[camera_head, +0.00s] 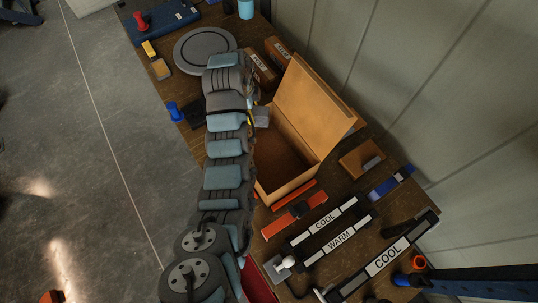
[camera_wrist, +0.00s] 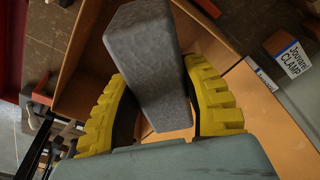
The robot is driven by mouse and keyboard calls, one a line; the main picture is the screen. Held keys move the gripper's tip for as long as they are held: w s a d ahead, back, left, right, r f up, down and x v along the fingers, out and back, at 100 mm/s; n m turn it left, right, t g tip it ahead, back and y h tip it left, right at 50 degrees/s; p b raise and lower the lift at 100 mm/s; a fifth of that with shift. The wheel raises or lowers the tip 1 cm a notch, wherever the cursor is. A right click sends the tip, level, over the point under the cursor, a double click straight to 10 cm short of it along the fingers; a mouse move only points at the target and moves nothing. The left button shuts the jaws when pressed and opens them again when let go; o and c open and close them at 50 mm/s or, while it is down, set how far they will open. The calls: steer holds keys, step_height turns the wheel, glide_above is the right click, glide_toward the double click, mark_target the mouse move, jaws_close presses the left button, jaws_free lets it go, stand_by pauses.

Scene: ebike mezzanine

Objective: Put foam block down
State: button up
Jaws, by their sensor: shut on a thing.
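The foam block (camera_wrist: 150,65) is grey and oblong. In the wrist view it is held between the yellow ribbed fingers of my gripper (camera_wrist: 165,105), one finger on each side. The block sits tilted in that picture and shows no other support. In the head view a small part of the grey block (camera_head: 261,117) shows beside my arm, at the far left part of an open wooden box (camera_head: 280,168). My gripper (camera_head: 252,112) is mostly hidden behind my arm there. How high the block is above the box floor I cannot tell.
The box's large flap (camera_head: 313,100) stands up on the right side. Orange clamps (camera_head: 290,210) and bars marked COOL and WARM (camera_head: 325,222) lie in front. A round grey plate (camera_head: 203,48) and small labelled boxes (camera_head: 262,68) lie behind. A wall bounds the right.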

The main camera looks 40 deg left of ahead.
steer(key=shift+w+d+f+m, duration=0.2)
steer(key=shift+d+m, duration=0.05)
steer(key=shift+d, duration=0.15)
steer(key=shift+w+d+f+m, duration=0.2)
steer(key=shift+d+m, duration=0.05)
steer(key=shift+d, duration=0.1)
step_height(320, 180, down, 6)
steer(key=b, duration=0.6)
steer(key=p, duration=0.2)
glide_above(261, 146)
steer(key=shift+s+a+f, duration=0.1)
steer(key=shift+f, duration=1.4)
steer(key=shift+s+a+f, duration=0.1)
steer(key=shift+a+f, duration=0.05)
steer(key=shift+f, duration=1.35)
steer(key=shift+s+a+f, duration=0.1)
steer(key=shift+f, duration=2.75)
steer(key=shift+f, duration=0.2)
steer(key=o, duration=1.1)
steer(key=shift+r, duration=0.1)
